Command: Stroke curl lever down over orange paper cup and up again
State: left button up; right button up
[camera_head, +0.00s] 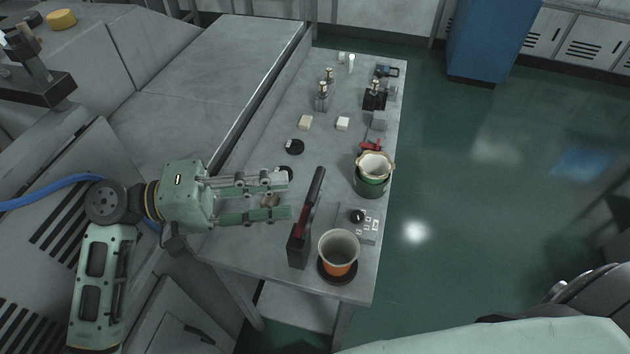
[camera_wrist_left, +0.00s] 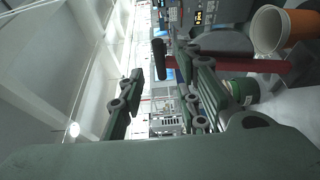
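The curl lever (camera_head: 309,203) has a black grip and a red arm and rises from a black base near the front of the table. In the left wrist view its black grip (camera_wrist_left: 159,60) shows beyond the fingers, near the gap. The orange paper cup (camera_head: 338,253) stands upright on a black round base to the right of the lever; it also shows in the left wrist view (camera_wrist_left: 284,30). My left gripper (camera_head: 290,196) is open, its fingers pointing right, just left of the lever; whether it touches cannot be told. My right gripper is out of view.

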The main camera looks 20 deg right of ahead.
aim_at(315, 183)
pick_arm(q)
jog(key=p+x, duration=0.2)
jog(key=x, duration=0.4)
jog(key=shift+d+r, duration=0.15)
jog(key=shift+d, duration=0.35)
jog(key=shift+c, duration=0.5)
grip_shut()
